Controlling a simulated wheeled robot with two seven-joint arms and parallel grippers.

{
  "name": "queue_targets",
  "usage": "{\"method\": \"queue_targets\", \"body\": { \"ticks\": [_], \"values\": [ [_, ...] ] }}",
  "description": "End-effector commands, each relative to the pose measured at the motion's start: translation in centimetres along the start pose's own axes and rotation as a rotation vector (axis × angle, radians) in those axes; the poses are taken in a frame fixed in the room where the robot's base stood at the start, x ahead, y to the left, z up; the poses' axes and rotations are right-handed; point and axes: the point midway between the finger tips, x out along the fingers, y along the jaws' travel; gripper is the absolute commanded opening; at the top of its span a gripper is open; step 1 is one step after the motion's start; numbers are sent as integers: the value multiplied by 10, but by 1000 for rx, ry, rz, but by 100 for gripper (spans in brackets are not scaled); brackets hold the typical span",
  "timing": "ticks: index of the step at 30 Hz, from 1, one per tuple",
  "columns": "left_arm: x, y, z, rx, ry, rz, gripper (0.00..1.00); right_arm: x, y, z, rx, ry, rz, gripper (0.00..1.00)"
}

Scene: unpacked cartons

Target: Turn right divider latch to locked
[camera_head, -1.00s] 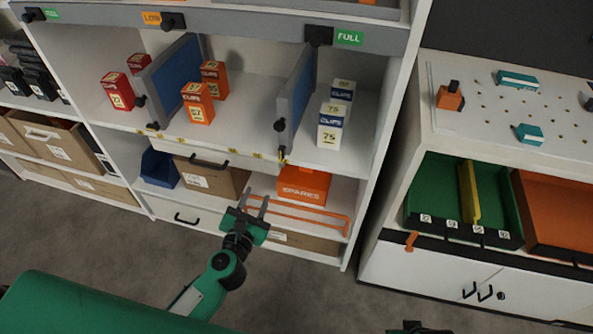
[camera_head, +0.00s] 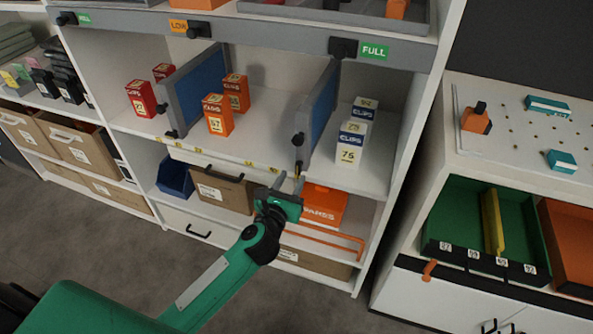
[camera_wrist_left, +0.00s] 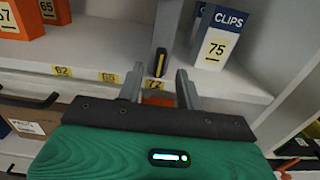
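The right divider (camera_head: 318,108) is a blue panel with a grey frame standing on the shelf. A dark knob (camera_head: 298,139) sits on its front edge. In the left wrist view the latch (camera_wrist_left: 160,62) is a small black piece with a yellow-orange mark, low on the divider's front edge. It looks upright. My left gripper (camera_head: 289,182) is just in front of and below the divider's lower front end. In the left wrist view its two fingers (camera_wrist_left: 160,86) are apart, with the latch showing between and beyond them; I see no contact. My right gripper is out of view.
The left divider (camera_head: 196,88) stands between red and orange boxes. White-and-blue CLIPS boxes (camera_head: 350,143) stand right of the right divider. An orange SPARES bin (camera_head: 323,205) is on the shelf below. A workbench with a green bin (camera_head: 463,218) stands at right.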

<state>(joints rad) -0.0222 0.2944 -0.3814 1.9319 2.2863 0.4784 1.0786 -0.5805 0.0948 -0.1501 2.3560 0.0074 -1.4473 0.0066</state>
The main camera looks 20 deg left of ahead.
Motion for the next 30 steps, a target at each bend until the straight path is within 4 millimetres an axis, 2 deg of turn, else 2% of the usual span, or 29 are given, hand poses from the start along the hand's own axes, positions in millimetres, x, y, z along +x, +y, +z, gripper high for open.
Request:
{"method": "queue_targets", "body": {
  "ticks": [3, 9, 21, 27, 30],
  "values": [
    [19, 0, 0, 2, -2, 0, 36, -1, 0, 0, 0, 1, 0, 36],
    [38, 0, 0, 2, -1, -1, 36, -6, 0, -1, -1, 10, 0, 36],
    [43, 0, 0, 2, 0, -1, 36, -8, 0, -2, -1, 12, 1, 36],
    [43, 0, 0, 1, 0, -1, 0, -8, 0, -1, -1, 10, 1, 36],
    [43, 0, 0, 2, 0, -1, 0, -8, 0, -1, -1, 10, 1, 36]
  ]
}}
